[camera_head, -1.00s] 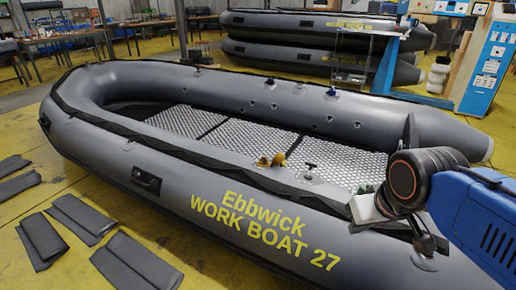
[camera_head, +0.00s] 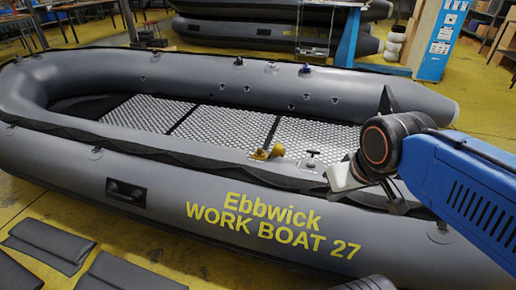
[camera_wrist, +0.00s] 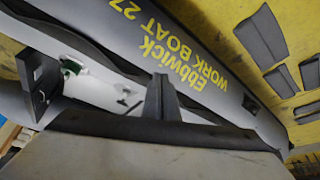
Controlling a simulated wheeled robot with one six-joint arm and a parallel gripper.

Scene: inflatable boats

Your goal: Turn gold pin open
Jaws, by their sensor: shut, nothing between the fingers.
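Small gold-coloured fittings sit together on the near tube of the grey boat (camera_head: 150,170) in the head view. One is a larger upright gold piece (camera_head: 277,151) and one a low yellowish knob (camera_head: 258,154). They are too small to tell which way the pin is turned.
Dark flat pads (camera_head: 50,240) lie on the yellow floor at lower left. A dark upright plate (camera_wrist: 40,85) stands at the left of the wrist view. More inflatable boats (camera_head: 250,32) and a blue-white panel (camera_head: 440,42) are behind. The boat's patterned floor is clear.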

